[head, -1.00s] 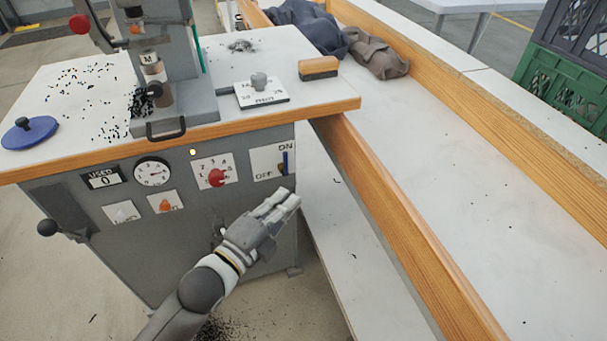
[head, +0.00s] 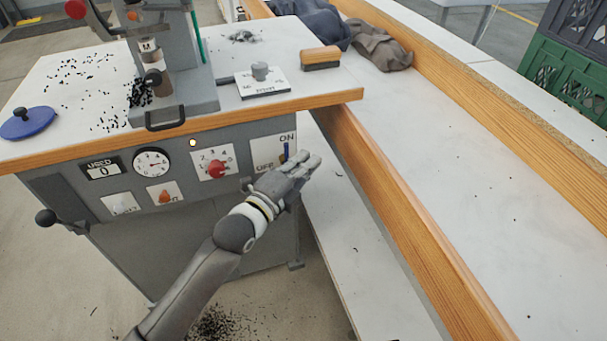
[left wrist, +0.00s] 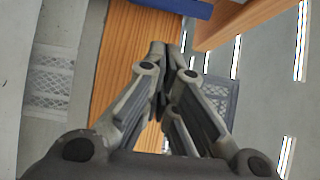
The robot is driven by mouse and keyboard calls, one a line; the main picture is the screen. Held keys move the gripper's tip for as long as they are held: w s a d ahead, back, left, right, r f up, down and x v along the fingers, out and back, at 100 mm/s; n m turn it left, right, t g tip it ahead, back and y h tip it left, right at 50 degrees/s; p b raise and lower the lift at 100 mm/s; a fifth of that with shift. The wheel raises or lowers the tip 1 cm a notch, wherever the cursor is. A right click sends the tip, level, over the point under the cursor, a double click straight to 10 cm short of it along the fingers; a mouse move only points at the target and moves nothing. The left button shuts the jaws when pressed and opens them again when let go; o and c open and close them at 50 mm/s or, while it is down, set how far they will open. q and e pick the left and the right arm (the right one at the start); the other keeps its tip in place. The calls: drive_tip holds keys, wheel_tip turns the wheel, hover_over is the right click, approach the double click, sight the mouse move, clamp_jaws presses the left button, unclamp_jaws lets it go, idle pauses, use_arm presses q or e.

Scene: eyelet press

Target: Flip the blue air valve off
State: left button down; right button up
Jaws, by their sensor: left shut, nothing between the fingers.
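The blue air valve (head: 286,151) is on a white plate at the right end of the press's front panel. Its lever stands upright beneath the "ON" label, with "OFF" to the lower left. My left gripper (head: 314,162) is shut and empty, just right of and in front of the lever in the head view, its hand covering the plate's lower part. I cannot tell whether it touches the lever. In the left wrist view, the closed fingers (left wrist: 160,48) point toward a blue bar (left wrist: 186,8) at the top edge, which looks like the lever. My right gripper is not in view.
A red knob (head: 217,169), a gauge (head: 151,163) and an orange switch (head: 165,195) sit left of the valve. The wood-edged tabletop (head: 240,103) overhangs the panel. A wooden rail (head: 390,215) runs close on the right.

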use_arm(q)
drive_tip(key=shift+w+a, duration=0.25)
drive_tip(key=shift+a, duration=0.9)
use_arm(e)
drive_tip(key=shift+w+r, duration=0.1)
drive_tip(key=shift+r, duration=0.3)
